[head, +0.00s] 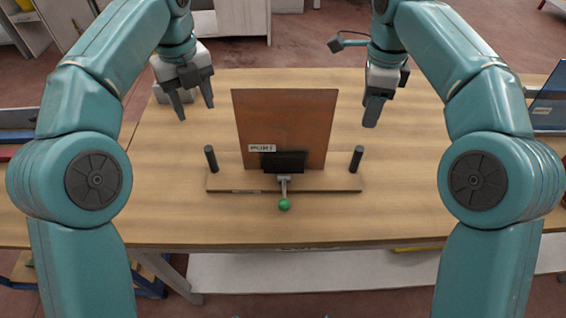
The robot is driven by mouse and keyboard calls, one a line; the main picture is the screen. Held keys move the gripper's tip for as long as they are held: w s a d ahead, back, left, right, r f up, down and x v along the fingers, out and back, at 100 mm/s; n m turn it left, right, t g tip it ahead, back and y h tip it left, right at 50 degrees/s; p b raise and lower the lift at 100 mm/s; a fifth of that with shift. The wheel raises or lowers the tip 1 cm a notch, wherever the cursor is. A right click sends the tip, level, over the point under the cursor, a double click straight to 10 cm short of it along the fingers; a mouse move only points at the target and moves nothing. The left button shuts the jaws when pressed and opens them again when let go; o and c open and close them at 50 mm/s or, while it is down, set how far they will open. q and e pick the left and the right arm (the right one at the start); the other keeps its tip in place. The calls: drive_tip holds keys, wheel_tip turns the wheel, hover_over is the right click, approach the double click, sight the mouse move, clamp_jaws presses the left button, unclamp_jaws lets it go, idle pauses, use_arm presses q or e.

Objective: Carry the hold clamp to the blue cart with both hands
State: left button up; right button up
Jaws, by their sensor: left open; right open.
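The hold clamp (225,184) stands on the wooden table: a wooden base board with a dark upright handle at each end, a black clamp block in the middle and a lever with a green ball knob (284,204). My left gripper (194,110) is open and empty, above and left of the left handle. My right gripper (372,112) hangs above and right of the right handle, seen edge-on, touching nothing. I cannot pick out the blue cart for certain.
The wooden table (400,210) is clear around the clamp. A blue-framed item (548,105) stands at the right edge, and dark blue and red items (15,135) lie at the left. A white lower shelf (330,272) shows below the table's front edge.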

use_arm(q)
hover_over(210, 155)
drive_tip(key=f, duration=0.4)
drive_tip(key=shift+w+a+f, duration=0.2)
drive_tip(key=shift+w, duration=0.05)
use_arm(e)
hover_over(356, 158)
drive_tip(key=f, duration=0.4)
drive_tip(key=shift+w+d+f, duration=0.2)
drive_tip(key=shift+d, duration=0.1)
use_arm(q)
drive_tip(key=f, duration=1.1)
drive_tip(key=shift+w+f, duration=0.25)
drive_tip(key=shift+w, duration=0.1)
use_arm(e)
drive_tip(key=f, duration=1.1)
drive_tip(key=shift+w+f, duration=0.25)
drive_tip(key=shift+w, duration=0.1)
use_arm(q)
drive_tip(key=shift+f, duration=0.15)
use_arm(e)
drive_tip(key=shift+f, duration=0.15)
use_arm(q)
drive_tip(key=shift+s, duration=0.15)
use_arm(e)
drive_tip(key=shift+s, duration=0.15)
